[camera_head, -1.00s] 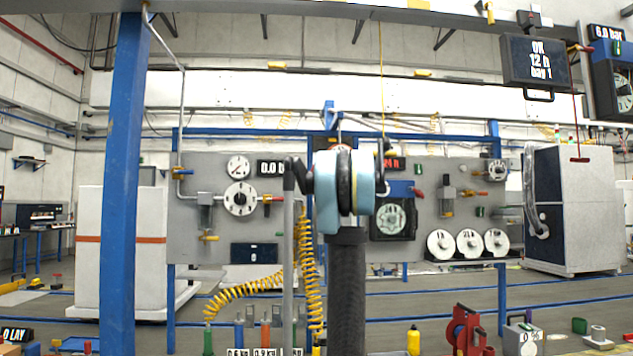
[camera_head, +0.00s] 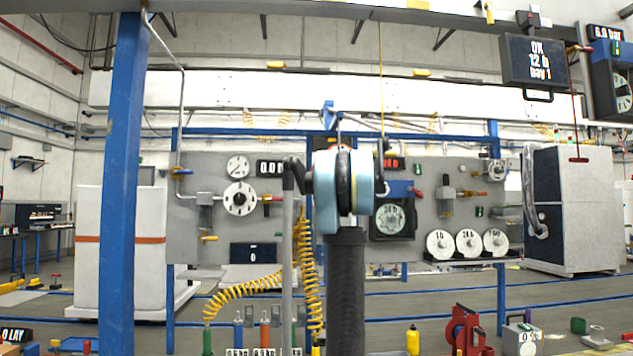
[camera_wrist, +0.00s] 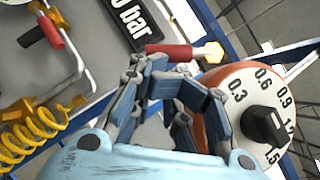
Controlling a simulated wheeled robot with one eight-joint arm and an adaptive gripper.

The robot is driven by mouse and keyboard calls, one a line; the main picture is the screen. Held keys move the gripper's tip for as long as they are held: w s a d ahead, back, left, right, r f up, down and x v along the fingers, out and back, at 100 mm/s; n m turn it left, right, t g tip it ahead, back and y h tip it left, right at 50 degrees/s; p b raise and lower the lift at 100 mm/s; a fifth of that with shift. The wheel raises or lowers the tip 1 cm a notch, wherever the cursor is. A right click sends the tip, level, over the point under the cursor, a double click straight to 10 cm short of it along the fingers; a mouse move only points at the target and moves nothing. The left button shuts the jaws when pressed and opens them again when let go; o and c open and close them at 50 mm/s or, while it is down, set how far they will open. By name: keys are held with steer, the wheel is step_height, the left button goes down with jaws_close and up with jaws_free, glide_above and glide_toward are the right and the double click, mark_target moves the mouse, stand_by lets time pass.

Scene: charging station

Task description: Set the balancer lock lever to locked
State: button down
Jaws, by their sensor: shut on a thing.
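The orange-red balancer body (camera_wrist: 212,80) is just right of the fingers, with a pale numbered dial and a black knob (camera_wrist: 266,126). In the head view my arm hides my gripper and the lever. I cannot read the lever's locked or unlocked position.
A grey panel (camera_head: 220,220) with gauges and valves stands behind my arm. A yellow coiled hose (camera_head: 245,288) hangs at its lower left and also shows in the wrist view (camera_wrist: 35,130). A blue post (camera_head: 122,180) stands at the left. A black bar display (camera_wrist: 128,22) is above the fingers.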

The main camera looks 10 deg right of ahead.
steer(key=s+d+f, duration=0.5)
steer(key=s+d, duration=0.2)
steer(key=s, duration=0.3)
steer(key=s+a+f+n+g+y, duration=0.2)
steer(key=s+a+f+n+g, duration=0.25)
steer(key=a+f, duration=0.4)
steer(key=s+a+f+n+g+y, duration=0.2)
steer(key=s+a+f+n+g, duration=0.25)
steer(key=a, duration=0.65)
steer(key=s+a+f+n+g+h, duration=0.1)
steer(key=s+a+f+n+g, duration=0.2)
steer(key=s+f, duration=0.4)
steer(key=s+a+f+n+g+h, duration=0.15)
steer(key=s+a+f, duration=0.3)
steer(key=f, duration=0.45)
steer(key=s+d+f+n+g+h, duration=0.2)
steer(key=s+f+n+h, duration=0.2)
steer(key=s+f, duration=0.8)
steer(key=s+d+f+n+g+h, duration=0.3)
steer(key=s+f, duration=0.9)
steer(key=f, duration=0.4)
steer(key=shift+s+d+f+n+g+h, duration=0.3)
steer(key=shift+s+f+n+g+h, duration=0.05)
steer(key=shift+n, duration=0.5)
steer(key=c, duration=1.8)
jaws_free()
steer(key=shift+s+d+f, duration=0.3)
steer(key=shift+o, duration=1.4)
steer(key=shift+s+d+f, duration=0.1)
steer(key=shift+c, duration=0.4)
